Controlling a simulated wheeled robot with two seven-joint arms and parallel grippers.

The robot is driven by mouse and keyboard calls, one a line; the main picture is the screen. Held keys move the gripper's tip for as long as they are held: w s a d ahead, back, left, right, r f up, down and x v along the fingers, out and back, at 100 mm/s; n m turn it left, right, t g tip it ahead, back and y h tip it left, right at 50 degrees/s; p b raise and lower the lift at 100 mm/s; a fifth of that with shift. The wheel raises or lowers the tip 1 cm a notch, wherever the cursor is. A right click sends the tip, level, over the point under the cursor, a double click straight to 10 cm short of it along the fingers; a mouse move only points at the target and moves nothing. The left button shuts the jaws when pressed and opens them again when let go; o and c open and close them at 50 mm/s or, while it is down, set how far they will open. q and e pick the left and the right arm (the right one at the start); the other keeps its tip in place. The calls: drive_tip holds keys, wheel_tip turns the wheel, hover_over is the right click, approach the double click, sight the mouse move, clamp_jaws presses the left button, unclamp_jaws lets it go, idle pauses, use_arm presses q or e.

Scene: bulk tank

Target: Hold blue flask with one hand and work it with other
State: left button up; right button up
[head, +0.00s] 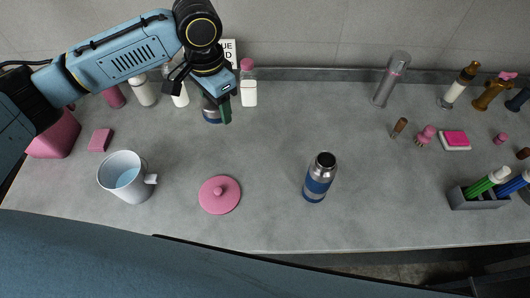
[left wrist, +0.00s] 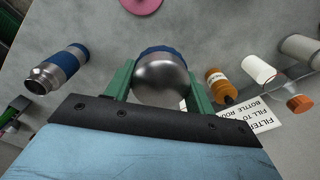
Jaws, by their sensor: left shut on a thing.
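The blue flask (head: 316,182) stands upright and apart on the counter, right of centre in the head view. It has a blue body and a silver neck, and its dark mouth looks open. It also shows at the left of the left wrist view (left wrist: 58,68). My left gripper (head: 225,112) is low near the back of the counter, shut on a round silver-and-blue thing (left wrist: 161,76). The green fingers sit on both its sides. In the head view the gripper partly hides it, and I cannot tell whether it is a lid or another vessel. My right gripper is not in view.
A white mug (head: 116,186) with blue liquid and a pink lid (head: 219,196) stand at the front left. Several bottles line the back wall near my left gripper. A grey pen holder (head: 470,200) stands at the right. The counter around the blue flask is clear.

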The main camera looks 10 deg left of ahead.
sight(234, 161)
use_arm(q)
drive_tip(key=f+m+b, duration=0.1)
drive_tip(key=f+m, duration=0.3)
drive_tip(key=f, duration=0.3)
drive_tip(key=f+m+b, duration=0.2)
drive_tip(key=f+m, duration=0.3)
drive_tip(key=f, duration=0.2)
drive_tip(key=d+f+m+b, duration=0.1)
drive_tip(key=f+m+b, duration=0.1)
drive_tip(key=f+m, duration=0.2)
drive_tip(key=shift+w+d+f+m, duration=0.1)
drive_tip(key=shift+w+f+m, duration=0.1)
drive_tip(key=shift+f, duration=0.65)
drive_tip(key=shift+w+f+m, duration=0.1)
drive_tip(key=shift+w+f, duration=0.1)
drive_tip(key=shift+f, duration=0.65)
drive_tip(key=shift+f, duration=0.15)
drive_tip(key=o, duration=1)
drive_tip(key=shift+o, duration=0.4)
wheel_tip(234, 161, up, 12)
drive_tip(key=p, duration=0.1)
drive_tip(key=shift+r+p, duration=0.2)
drive_tip(key=shift+p, duration=0.1)
